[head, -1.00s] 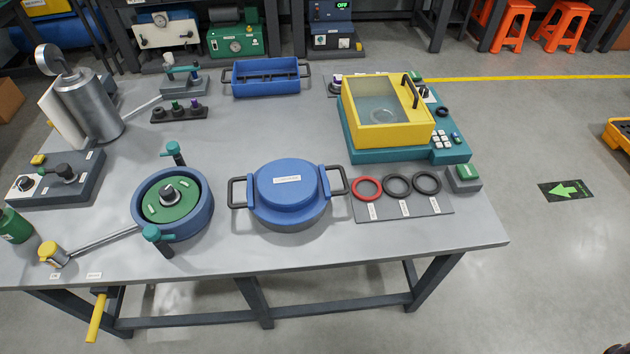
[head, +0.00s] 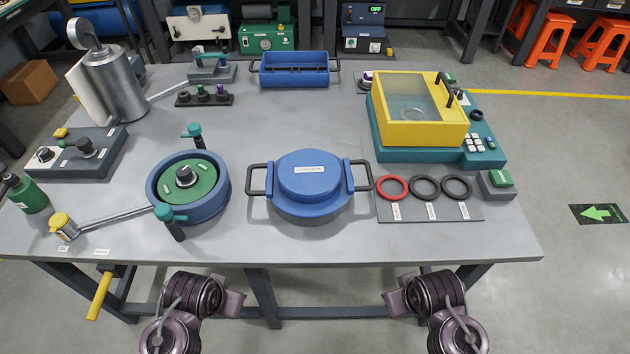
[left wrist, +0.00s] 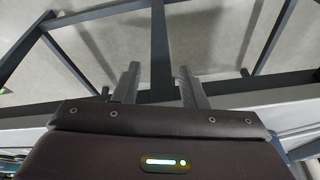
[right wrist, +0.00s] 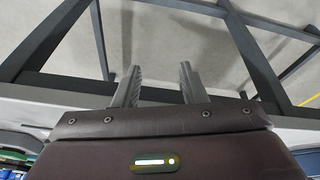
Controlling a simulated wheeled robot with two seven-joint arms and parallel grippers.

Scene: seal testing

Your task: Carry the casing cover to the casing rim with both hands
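The blue casing cover (head: 309,178) with a white label and a dark handle on each side lies on the table right of centre. To its left stands the round blue casing, its rim (head: 221,196) around a green inside with a dark centre knob. Two teal-topped clamps stand at the casing's back and front. My arms show at the bottom of the head view, below the table's front edge; their fingers do not show there. My left gripper (left wrist: 156,85) is open and empty in the left wrist view. My right gripper (right wrist: 158,85) is open and empty in the right wrist view.
A mat (head: 430,213) with one red and two black rings lies right of the cover. A yellow box on a teal base (head: 390,152) stands behind it. A blue tray (head: 295,77) is at the back.

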